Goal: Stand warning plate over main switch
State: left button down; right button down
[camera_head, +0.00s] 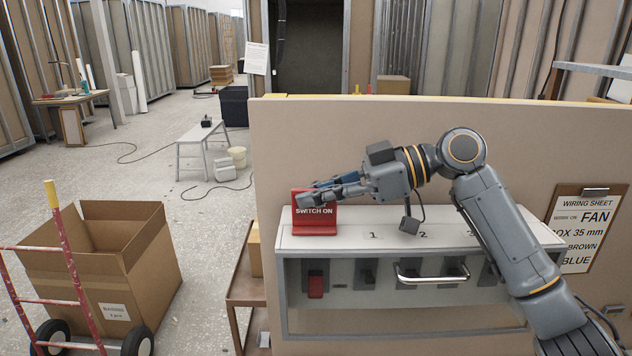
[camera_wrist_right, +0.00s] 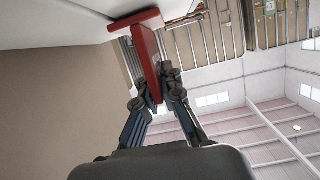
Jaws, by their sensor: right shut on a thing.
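A red warning plate (camera_head: 315,220) with white lettering, of which "SWITCH ON" can be read, stands upright at the left end of the white top of the switch box (camera_head: 460,235). A red main switch (camera_head: 316,284) is on the box's front, below the plate. My right gripper (camera_head: 325,188) is shut on the plate's upper part. In the right wrist view the blue-grey fingers (camera_wrist_right: 160,98) close on the edge of the red plate (camera_wrist_right: 148,58), whose foot meets the white surface. Fingers hide part of the plate's top. My left gripper is not in view.
Dark switches and a silver handle (camera_head: 432,278) are on the box front. A tan panel (camera_head: 400,125) rises behind it. A clipboard (camera_head: 588,230) with a wiring sheet hangs at right. An open carton (camera_head: 105,260) and red hand truck (camera_head: 75,280) stand at left.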

jog(key=shift+s+d, duration=0.1)
jog(key=shift+s, duration=0.05)
jog(key=shift+f, duration=0.2)
jog(key=c, duration=1.5)
grip_release()
jog(key=shift+r, duration=0.15)
jog(key=shift+d+b, duration=0.4)
jog(key=shift+b, duration=0.05)
jog(key=b+v, duration=0.3)
jog(key=v, duration=0.7)
jog(key=shift+b, duration=0.35)
jog(key=shift+d+r, duration=0.25)
jog(key=shift+d, duration=0.3)
